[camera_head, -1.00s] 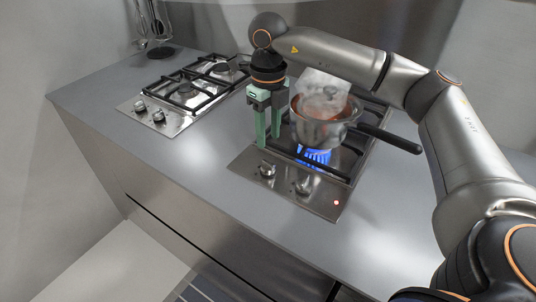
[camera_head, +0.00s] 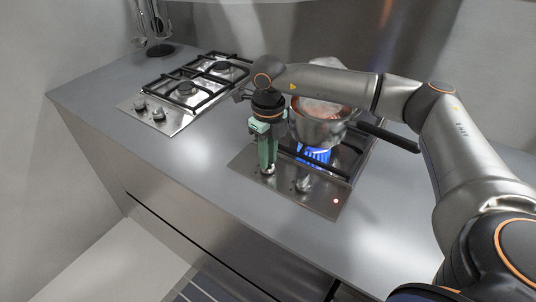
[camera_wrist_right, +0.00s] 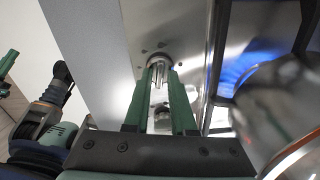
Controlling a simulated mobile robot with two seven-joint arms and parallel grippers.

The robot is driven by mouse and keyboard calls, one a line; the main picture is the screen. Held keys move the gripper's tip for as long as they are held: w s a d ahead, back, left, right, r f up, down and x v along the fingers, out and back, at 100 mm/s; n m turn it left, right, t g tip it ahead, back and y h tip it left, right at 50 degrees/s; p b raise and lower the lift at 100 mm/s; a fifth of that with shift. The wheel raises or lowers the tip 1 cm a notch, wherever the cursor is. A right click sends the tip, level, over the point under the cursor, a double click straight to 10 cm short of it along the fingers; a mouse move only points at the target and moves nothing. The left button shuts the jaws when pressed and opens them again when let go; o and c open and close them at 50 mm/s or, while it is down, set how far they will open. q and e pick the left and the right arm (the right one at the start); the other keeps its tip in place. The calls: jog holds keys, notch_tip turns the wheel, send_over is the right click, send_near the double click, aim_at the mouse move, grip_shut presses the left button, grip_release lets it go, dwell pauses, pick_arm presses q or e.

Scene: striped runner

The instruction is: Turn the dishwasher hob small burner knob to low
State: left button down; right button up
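The hob (camera_head: 325,200) on the right of the counter has two metal knobs on its front strip. The left knob (camera_head: 268,170) is at the fingertips of my right gripper (camera_head: 267,163), which points straight down. In the right wrist view this knob (camera_wrist_right: 158,62) shows between the ends of the two green fingers (camera_wrist_right: 160,84). A gap shows between the fingers, and I cannot see firm contact. The other knob (camera_head: 303,184) stands free to its right.
A steaming pot (camera_head: 318,130) stands over a lit blue flame (camera_head: 314,155), close right of my right gripper, its dark handle (camera_head: 390,137) pointing right. A second hob (camera_head: 180,92) is at the left. The counter (camera_head: 205,155) between the hobs is clear.

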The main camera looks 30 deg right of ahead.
grip_shut()
jog(key=shift+n, duration=0.3)
jog(key=n+b, duration=0.1)
jog(key=n, duration=0.8)
jog(key=shift+b, duration=0.4)
jog(key=n, duration=0.3)
jog(key=shift+n+b, duration=0.3)
jog(key=n, duration=0.3)
jog(key=shift+n, duration=0.3)
jog(key=shift+r+n+b, duration=0.1)
jog(key=shift+n+b, duration=0.35)
jog(key=shift+n, duration=1.05)
